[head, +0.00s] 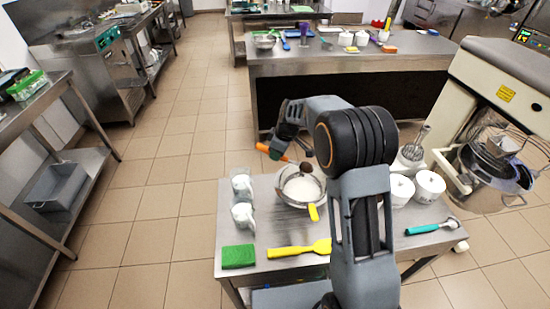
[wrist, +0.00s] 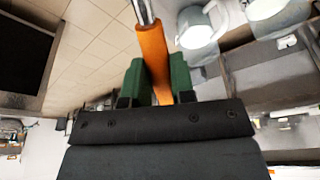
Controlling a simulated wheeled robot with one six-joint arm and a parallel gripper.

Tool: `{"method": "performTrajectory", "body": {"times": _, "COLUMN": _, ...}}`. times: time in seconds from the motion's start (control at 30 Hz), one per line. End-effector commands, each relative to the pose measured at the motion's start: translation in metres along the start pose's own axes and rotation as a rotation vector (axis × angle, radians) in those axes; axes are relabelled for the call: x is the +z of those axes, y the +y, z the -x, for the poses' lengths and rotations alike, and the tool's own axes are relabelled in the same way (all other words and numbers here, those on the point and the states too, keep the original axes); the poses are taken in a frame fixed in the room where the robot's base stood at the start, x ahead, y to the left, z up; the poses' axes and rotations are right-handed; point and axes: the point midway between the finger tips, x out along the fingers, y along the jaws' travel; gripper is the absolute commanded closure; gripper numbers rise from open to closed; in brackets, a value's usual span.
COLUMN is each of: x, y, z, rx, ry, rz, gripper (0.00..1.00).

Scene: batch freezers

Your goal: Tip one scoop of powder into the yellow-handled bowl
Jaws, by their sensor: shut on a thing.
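The yellow-handled bowl (head: 314,212) stands on the near steel table, with white powder (head: 300,189) inside it. My gripper (head: 274,150) is above and behind the bowl, shut on the orange handle (head: 264,147) of a scoop. The scoop's small dark head (head: 306,167) is over the far part of the bowl. Whether it holds powder or touches the bowl, I cannot tell. In the wrist view, the green fingers of my gripper (wrist: 157,78) clasp the orange handle (wrist: 152,50). A metal shaft runs out of the top of that view, and the scoop head is out of it.
On the near table (head: 235,271) are two clear containers with white contents (head: 242,215), a green sponge (head: 238,256), a yellow spatula (head: 300,250), white pots (head: 430,186) and a teal-handled tool (head: 432,227). A mixer (head: 500,85) stands at right. Open floor lies left.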

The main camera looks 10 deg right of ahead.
Motion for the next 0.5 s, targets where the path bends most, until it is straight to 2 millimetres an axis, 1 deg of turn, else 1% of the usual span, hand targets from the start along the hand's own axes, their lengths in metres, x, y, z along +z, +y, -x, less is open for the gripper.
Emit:
{"method": "performTrajectory", "body": {"times": 0.07, "x": 0.004, "y": 0.001, "z": 0.001, "rx": 0.004, "ry": 0.050, "rz": -0.002, "gripper": 1.00}}
{"method": "performTrajectory", "body": {"times": 0.33, "x": 0.007, "y": 0.001, "z": 0.020, "rx": 0.005, "ry": 0.213, "rz": -0.002, "gripper": 1.00}}
{"method": "performTrajectory", "body": {"times": 0.5, "x": 0.010, "y": 0.002, "z": 0.026, "rx": 0.004, "ry": 0.274, "rz": -0.002, "gripper": 1.00}}
